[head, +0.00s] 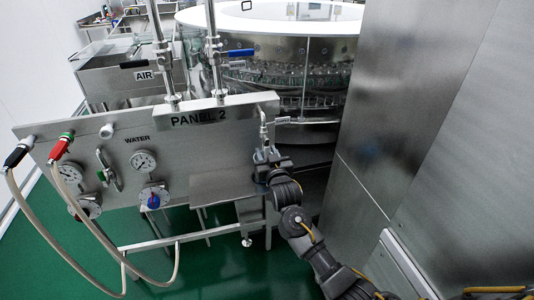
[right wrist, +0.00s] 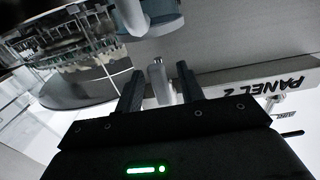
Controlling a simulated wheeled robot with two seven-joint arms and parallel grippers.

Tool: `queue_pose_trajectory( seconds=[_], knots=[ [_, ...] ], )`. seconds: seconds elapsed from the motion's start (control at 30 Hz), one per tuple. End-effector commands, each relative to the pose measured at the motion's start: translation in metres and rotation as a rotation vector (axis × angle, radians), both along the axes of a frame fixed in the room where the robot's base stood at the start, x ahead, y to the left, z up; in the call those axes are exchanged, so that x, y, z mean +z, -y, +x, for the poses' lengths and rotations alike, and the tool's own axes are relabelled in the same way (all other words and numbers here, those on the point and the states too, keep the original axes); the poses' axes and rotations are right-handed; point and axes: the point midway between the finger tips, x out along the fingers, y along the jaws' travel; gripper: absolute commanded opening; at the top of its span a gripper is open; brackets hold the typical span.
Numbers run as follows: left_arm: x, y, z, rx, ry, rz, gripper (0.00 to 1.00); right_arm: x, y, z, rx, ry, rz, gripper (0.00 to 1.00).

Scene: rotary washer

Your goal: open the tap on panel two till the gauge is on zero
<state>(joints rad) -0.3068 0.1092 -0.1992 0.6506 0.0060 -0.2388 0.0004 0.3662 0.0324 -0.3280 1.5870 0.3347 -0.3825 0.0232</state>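Panel two (head: 215,140) is a steel panel marked "PANEL 2". A small metal tap (head: 263,122) sits at its right end. My right gripper (head: 265,155) is just below this tap. In the right wrist view, the gripper's two black fingers (right wrist: 159,88) stand apart on either side of the tap's metal lever (right wrist: 160,82), with gaps visible on both sides. A round gauge (head: 143,161) is under the "WATER" label and another gauge (head: 71,173) is further left. Their needles are too small to read. My left gripper is not in view.
Hoses with red and black fittings (head: 62,146) hang at the panel's left. A blue-knobbed regulator (head: 153,200) is below the water gauge. A tall steel cabinet wall (head: 400,90) is close on the right. The rotary washer (head: 285,75) stands behind. Green floor (head: 60,265) is open in front.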

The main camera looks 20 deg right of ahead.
Motion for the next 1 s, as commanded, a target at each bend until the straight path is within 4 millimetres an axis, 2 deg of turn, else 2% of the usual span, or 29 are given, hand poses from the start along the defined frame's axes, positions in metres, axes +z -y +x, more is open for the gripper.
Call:
queue_pose_trajectory(
  seconds=[0.23, 0.53, 0.83, 1.0],
  knots=[
    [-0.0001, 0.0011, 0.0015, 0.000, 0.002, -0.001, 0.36, 0.0000, -0.0001, 0.0006, 0.000, 0.000, 0.000, 0.38],
    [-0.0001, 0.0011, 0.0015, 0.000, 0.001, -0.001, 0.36, 0.0000, 0.0001, 0.0004, 0.000, 0.000, 0.000, 0.00],
    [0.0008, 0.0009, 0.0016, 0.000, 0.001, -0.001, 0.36, 0.0003, 0.0009, 0.0001, -0.001, 0.000, -0.003, 0.00],
    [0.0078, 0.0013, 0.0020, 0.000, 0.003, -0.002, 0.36, 0.0023, 0.0098, -0.0020, -0.011, -0.001, -0.035, 0.00]
  ],
)
